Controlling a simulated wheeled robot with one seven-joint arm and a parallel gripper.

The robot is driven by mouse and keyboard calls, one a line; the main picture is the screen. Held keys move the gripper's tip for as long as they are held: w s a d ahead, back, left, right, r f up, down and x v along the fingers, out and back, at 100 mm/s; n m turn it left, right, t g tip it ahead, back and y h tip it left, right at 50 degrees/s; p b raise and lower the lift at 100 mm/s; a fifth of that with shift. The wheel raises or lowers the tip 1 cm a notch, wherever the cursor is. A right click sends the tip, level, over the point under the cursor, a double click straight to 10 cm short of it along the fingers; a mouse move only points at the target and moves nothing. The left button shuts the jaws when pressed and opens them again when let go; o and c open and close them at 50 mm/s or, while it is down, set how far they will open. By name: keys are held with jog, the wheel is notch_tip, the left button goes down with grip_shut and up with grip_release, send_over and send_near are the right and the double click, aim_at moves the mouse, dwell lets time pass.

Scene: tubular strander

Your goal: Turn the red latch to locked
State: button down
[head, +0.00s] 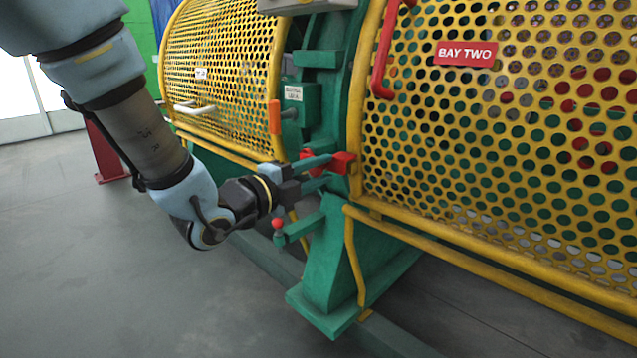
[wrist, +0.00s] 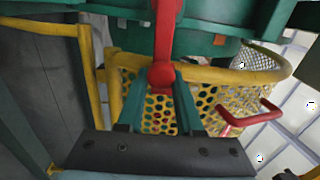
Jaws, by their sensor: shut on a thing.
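The red latch (head: 343,162) is on the green stand at the left end of the yellow perforated BAY TWO guard. In the wrist view the latch (wrist: 166,32) is a red bar running down from the top edge to a round red end between my fingers. My gripper (head: 322,172) reaches in from the left, with its two teal fingers on the latch. In the wrist view my gripper (wrist: 161,82) is shut on that round end. The fingers partly hide the latch in the head view, and I cannot read any locked mark.
The BAY TWO guard (head: 480,130) has a red handle (head: 383,60). A red-knobbed green lever (head: 277,223) is below my gripper. A yellow rail (head: 480,260) runs low along the front. The left floor is open.

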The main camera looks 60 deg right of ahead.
jog(key=shift+f+m+b, duration=0.3)
jog(key=shift+b, duration=0.05)
dwell(0.3)
jog(key=c, duration=0.6)
grip_release()
jog(key=shift+o, duration=0.2)
jog(key=p+v, duration=0.1)
jog(key=v, duration=1)
jog(key=shift+r, duration=0.1)
